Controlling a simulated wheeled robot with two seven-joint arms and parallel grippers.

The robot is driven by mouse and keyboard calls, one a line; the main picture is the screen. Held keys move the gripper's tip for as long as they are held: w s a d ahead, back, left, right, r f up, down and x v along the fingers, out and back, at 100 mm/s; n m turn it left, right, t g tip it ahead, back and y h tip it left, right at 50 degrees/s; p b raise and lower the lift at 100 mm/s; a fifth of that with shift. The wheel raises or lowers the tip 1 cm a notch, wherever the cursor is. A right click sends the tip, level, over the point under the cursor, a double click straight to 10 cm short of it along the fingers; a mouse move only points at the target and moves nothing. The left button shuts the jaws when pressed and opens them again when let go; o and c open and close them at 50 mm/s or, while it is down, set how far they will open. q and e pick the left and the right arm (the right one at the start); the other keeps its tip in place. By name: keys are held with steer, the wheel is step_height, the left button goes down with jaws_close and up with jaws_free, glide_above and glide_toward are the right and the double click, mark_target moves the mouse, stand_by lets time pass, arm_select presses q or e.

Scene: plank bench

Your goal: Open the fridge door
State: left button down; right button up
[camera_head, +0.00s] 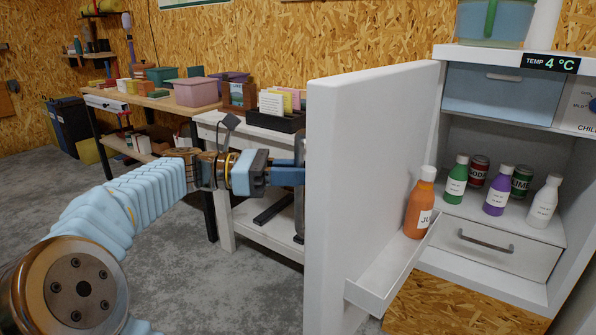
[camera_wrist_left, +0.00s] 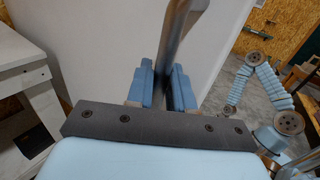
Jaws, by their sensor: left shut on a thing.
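The white fridge door (camera_head: 375,150) stands swung open, its thick edge facing me, and the fridge interior shows to its right. My left gripper (camera_head: 290,176) is at the outer side of the door, shut on the grey door handle (camera_head: 299,205). In the left wrist view the handle (camera_wrist_left: 183,38) runs up between the blue fingers (camera_wrist_left: 163,88), beside the pale door face (camera_wrist_left: 100,45). In the head view the fingers hide part of the handle. My right gripper is not in view.
An orange bottle (camera_head: 420,205) stands in the door's shelf (camera_head: 392,268). Bottles and cans stand inside above a drawer (camera_head: 495,251). A white workbench (camera_head: 265,222) with a card holder (camera_head: 277,120) stands close behind my gripper. Grey floor (camera_head: 180,265) is clear at left.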

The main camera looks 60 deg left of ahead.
arm_select(q)
steer(key=shift+w+r, duration=0.1)
steer(key=c, duration=1.2)
jaws_free()
steer(key=v, duration=1.3)
steer(key=shift+s+a, duration=0.2)
steer(key=shift+s, duration=0.15)
